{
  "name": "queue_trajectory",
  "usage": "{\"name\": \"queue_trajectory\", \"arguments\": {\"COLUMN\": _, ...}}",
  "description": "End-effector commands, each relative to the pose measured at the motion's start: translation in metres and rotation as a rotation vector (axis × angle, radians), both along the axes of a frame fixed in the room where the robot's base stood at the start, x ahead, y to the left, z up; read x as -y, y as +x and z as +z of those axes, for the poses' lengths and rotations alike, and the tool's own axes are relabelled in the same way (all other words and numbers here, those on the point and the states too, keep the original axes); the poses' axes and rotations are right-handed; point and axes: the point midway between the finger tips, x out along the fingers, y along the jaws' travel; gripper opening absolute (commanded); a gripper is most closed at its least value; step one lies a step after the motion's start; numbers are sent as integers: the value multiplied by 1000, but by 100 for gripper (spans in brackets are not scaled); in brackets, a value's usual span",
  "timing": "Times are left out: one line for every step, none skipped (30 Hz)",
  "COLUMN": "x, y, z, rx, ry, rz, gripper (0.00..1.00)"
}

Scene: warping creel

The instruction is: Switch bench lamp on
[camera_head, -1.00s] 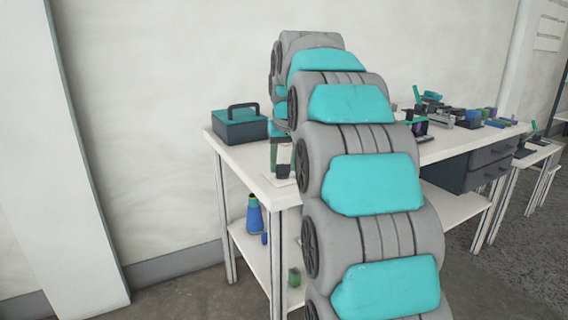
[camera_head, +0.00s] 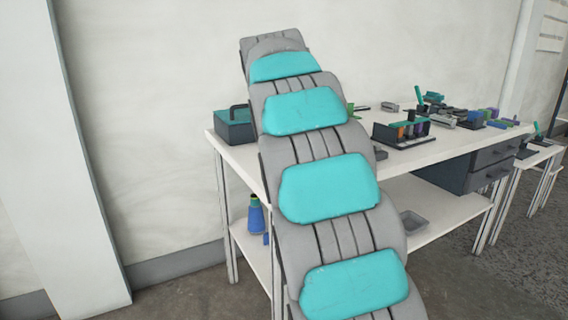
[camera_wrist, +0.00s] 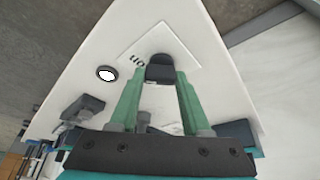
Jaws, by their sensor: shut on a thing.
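In the wrist view, my gripper (camera_wrist: 159,76) has its two green fingers on either side of a small dark block (camera_wrist: 160,69). The jaws are shut on this block. It appears over a white square plate (camera_wrist: 137,42) with dark lettering on the white bench top. I cannot tell whether the block is fixed to the plate or held above it. In the head view, my grey and teal arm hides the gripper and the block. No bench lamp can be clearly made out, nor whether one is lit.
The white bench (camera_head: 440,149) carries a teal toolbox (camera_head: 234,129) at left and a dark tray (camera_head: 391,140) with several coloured pieces at right. A dark ring with a white centre (camera_wrist: 106,73) is near the plate. A blue bottle (camera_head: 256,219) stands on the lower shelf.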

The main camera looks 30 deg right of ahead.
Motion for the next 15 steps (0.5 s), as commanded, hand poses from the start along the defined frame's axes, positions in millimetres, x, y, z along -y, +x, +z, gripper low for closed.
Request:
{"name": "queue_trajectory", "arguments": {"x": 0, "y": 0, "z": 1, "rx": 2, "ry": -1, "rz": -2, "gripper": 0}}
{"name": "queue_trajectory", "arguments": {"x": 0, "y": 0, "z": 1, "rx": 2, "ry": -1, "rz": -2, "gripper": 0}}
{"name": "queue_trajectory", "arguments": {"x": 0, "y": 0, "z": 1, "rx": 2, "ry": -1, "rz": -3, "gripper": 0}}
{"name": "queue_trajectory", "arguments": {"x": 0, "y": 0, "z": 1, "rx": 2, "ry": -1, "rz": -2, "gripper": 0}}
{"name": "queue_trajectory", "arguments": {"x": 0, "y": 0, "z": 1, "rx": 2, "ry": -1, "rz": -2, "gripper": 0}}
{"name": "queue_trajectory", "arguments": {"x": 0, "y": 0, "z": 1, "rx": 1, "ry": 0, "rz": -2, "gripper": 0}}
{"name": "queue_trajectory", "arguments": {"x": 0, "y": 0, "z": 1, "rx": 1, "ry": 0, "rz": -2, "gripper": 0}}
{"name": "queue_trajectory", "arguments": {"x": 0, "y": 0, "z": 1, "rx": 2, "ry": 1, "rz": -1, "gripper": 0}}
{"name": "queue_trajectory", "arguments": {"x": 0, "y": 0, "z": 1, "rx": 2, "ry": 1, "rz": -1, "gripper": 0}}
{"name": "queue_trajectory", "arguments": {"x": 0, "y": 0, "z": 1, "rx": 3, "ry": 0, "rz": -1, "gripper": 49}}
{"name": "queue_trajectory", "arguments": {"x": 0, "y": 0, "z": 1, "rx": 2, "ry": 1, "rz": -1, "gripper": 52}}
{"name": "queue_trajectory", "arguments": {"x": 0, "y": 0, "z": 1, "rx": 2, "ry": 1, "rz": -1, "gripper": 56}}
{"name": "queue_trajectory", "arguments": {"x": 0, "y": 0, "z": 1, "rx": 2, "ry": 1, "rz": -1, "gripper": 60}}
{"name": "queue_trajectory", "arguments": {"x": 0, "y": 0, "z": 1, "rx": 2, "ry": 1, "rz": -1, "gripper": 63}}
{"name": "queue_trajectory", "arguments": {"x": 0, "y": 0, "z": 0, "rx": 2, "ry": 1, "rz": -1, "gripper": 68}}
